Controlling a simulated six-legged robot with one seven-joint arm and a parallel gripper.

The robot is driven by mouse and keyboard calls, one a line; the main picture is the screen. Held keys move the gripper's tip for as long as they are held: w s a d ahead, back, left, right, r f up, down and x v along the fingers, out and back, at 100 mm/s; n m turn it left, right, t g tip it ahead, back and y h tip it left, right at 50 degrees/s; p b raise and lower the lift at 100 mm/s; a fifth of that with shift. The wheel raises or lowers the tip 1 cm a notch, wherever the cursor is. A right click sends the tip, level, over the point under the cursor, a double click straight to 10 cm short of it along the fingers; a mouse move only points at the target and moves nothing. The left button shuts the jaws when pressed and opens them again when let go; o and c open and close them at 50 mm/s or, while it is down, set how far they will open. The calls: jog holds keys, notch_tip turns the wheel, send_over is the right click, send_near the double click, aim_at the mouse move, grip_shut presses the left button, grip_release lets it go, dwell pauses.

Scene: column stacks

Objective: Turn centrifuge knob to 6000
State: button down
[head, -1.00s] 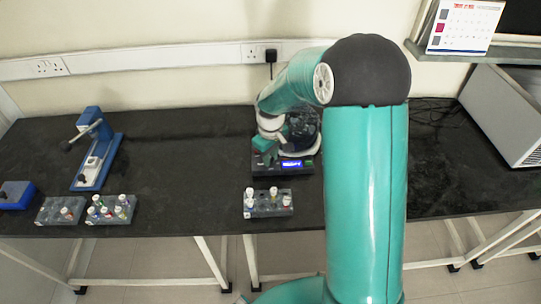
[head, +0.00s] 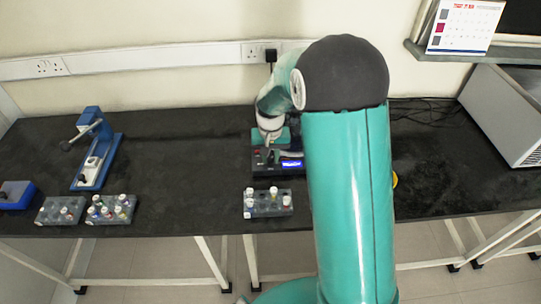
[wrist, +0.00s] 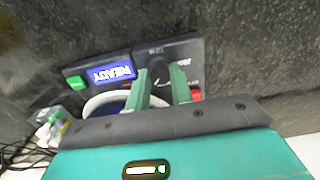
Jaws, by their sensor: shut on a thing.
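The centrifuge (head: 262,171) stands on the black bench behind a tube rack, much of it hidden by my arm. Its front panel (wrist: 122,62) shows in the wrist view with a lit blue display (wrist: 110,73) reading READY upside down, and a green button (wrist: 76,83). The dark knob (wrist: 158,73) sits on the panel between my fingertips, partly hidden by them. My gripper (wrist: 160,84) is shut on the knob. In the head view my gripper (head: 267,150) is at the centrifuge's front left. The knob's pointer and exact setting cannot be read.
A tube rack (head: 268,211) stands just in front of the centrifuge. Two more racks (head: 60,217) (head: 110,217), a blue box (head: 15,195) and a blue lever device (head: 88,178) stand at the left. A white appliance (head: 505,115) is at the right.

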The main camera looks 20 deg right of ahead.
aim_at(270, 159)
jog(key=m, duration=0.4)
jog(key=shift+w+m, duration=0.1)
jog(key=shift+m, duration=0.2)
jog(key=m, duration=0.4)
jog(key=shift+m, duration=0.3)
jog(key=c, duration=1.2)
grip_release()
jog(key=shift+c, duration=0.2)
jog(key=shift+r, duration=0.1)
notch_tip(270, 159, up, 14)
